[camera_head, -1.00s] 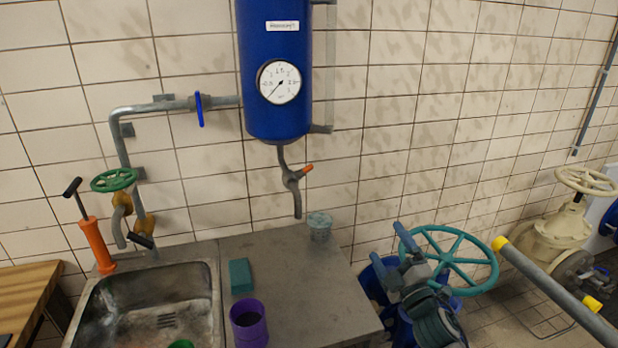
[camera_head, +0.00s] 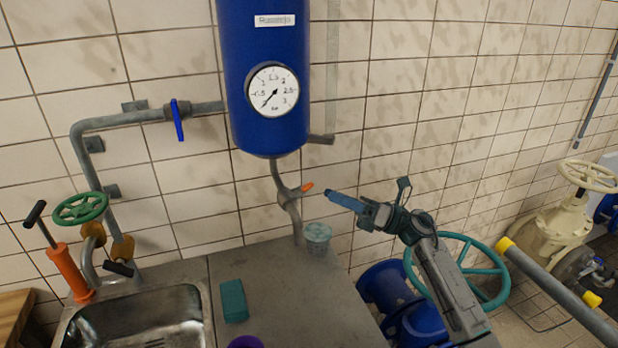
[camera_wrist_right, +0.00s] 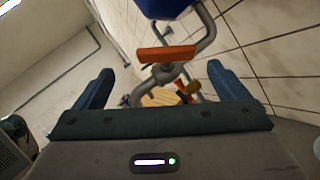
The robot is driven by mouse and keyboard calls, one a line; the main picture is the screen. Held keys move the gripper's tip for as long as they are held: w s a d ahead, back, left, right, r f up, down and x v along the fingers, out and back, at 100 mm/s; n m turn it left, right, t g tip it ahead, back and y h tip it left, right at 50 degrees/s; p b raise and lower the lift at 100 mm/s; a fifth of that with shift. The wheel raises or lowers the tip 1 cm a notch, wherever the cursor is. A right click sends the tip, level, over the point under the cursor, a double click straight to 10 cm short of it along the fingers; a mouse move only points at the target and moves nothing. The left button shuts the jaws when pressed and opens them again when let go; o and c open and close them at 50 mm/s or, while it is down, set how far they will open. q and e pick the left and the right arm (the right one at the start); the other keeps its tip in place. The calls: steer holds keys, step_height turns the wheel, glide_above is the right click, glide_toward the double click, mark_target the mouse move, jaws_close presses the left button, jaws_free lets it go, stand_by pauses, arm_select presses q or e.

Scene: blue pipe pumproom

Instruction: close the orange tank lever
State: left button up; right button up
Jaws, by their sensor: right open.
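The orange tank lever (camera_head: 307,187) sits on the grey outlet pipe (camera_head: 286,196) under the blue tank (camera_head: 268,80). It points up and to the right from the pipe. My right gripper (camera_head: 332,197) is just right of the lever in the head view, apart from it. In the right wrist view the lever (camera_wrist_right: 166,53) lies ahead, between and beyond the two open fingers (camera_wrist_right: 160,82), with nothing held. My left gripper does not show.
A patterned cup (camera_head: 317,238) stands on the grey counter (camera_head: 275,290) below the lever. A teal block (camera_head: 233,300) lies nearer, beside the sink (camera_head: 135,325). A teal handwheel (camera_head: 480,272) is behind my right arm. The tiled wall (camera_head: 450,60) is close behind the pipe.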

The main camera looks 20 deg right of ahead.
mark_target(309, 186)
steer(key=p+x, duration=0.1)
steer(key=x, duration=0.2)
steer(key=p+x, duration=0.2)
steer(key=x, duration=0.2)
steer(key=shift+w+d, duration=0.1)
steer(key=shift+w, duration=0.15)
steer(key=shift+w+f, duration=0.1)
steer(key=shift+f, duration=0.05)
steer(key=c, duration=1)
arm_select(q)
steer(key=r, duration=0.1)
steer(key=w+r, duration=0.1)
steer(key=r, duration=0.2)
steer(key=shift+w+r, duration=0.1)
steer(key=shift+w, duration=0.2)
